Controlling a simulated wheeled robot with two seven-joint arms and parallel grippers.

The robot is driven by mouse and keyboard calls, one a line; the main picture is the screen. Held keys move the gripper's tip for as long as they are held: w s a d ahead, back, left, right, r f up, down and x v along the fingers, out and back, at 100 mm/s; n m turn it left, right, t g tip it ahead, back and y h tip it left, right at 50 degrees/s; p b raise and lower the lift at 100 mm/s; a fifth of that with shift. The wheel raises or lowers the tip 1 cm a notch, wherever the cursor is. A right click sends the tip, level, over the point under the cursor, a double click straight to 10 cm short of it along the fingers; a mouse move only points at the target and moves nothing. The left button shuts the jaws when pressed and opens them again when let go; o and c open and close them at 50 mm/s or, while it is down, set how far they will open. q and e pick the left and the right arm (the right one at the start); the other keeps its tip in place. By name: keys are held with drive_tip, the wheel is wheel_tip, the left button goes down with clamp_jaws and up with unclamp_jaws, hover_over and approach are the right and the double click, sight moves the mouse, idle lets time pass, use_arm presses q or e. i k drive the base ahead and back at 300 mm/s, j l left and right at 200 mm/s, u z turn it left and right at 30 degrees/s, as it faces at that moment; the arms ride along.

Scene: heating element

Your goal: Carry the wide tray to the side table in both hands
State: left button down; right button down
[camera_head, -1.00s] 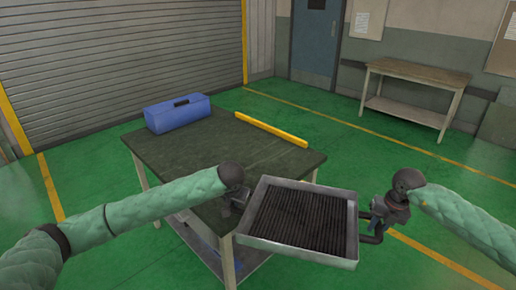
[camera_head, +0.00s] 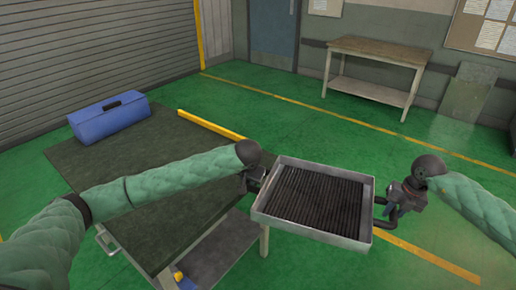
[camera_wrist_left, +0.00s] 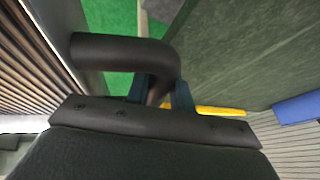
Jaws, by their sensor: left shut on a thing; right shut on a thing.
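The wide tray (camera_head: 316,198) is a shallow grey metal pan with a dark ribbed inside. It is held in the air beyond the right edge of the dark-topped workbench, roughly level. My left gripper (camera_head: 258,180) is shut on the tray's left handle; in the left wrist view the dark bent handle (camera_wrist_left: 130,50) passes between the fingers (camera_wrist_left: 160,92). My right gripper (camera_head: 390,208) is shut on the tray's right handle (camera_head: 392,238). The side table (camera_head: 398,55), a wooden-topped table with a lower shelf, stands far off against the back wall.
The workbench (camera_head: 150,170) is close on the left, under my left arm. It carries a blue toolbox (camera_head: 110,118) and a yellow bar (camera_head: 210,125). Green floor (camera_head: 300,115) lies open between the tray and the side table. A panel (camera_head: 468,90) leans on the wall at right.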

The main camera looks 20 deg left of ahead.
sight(167, 160)
drive_tip(key=i+l+u, duration=0.1)
drive_tip(key=i+u, duration=0.2)
drive_tip(key=i+l+u, duration=0.3)
drive_tip(key=i+u, duration=0.45)
drive_tip(key=i+l+u, duration=0.1)
drive_tip(key=u, duration=0.35)
drive_tip(key=i+l+u, duration=0.4)
drive_tip(key=j, duration=0.1)
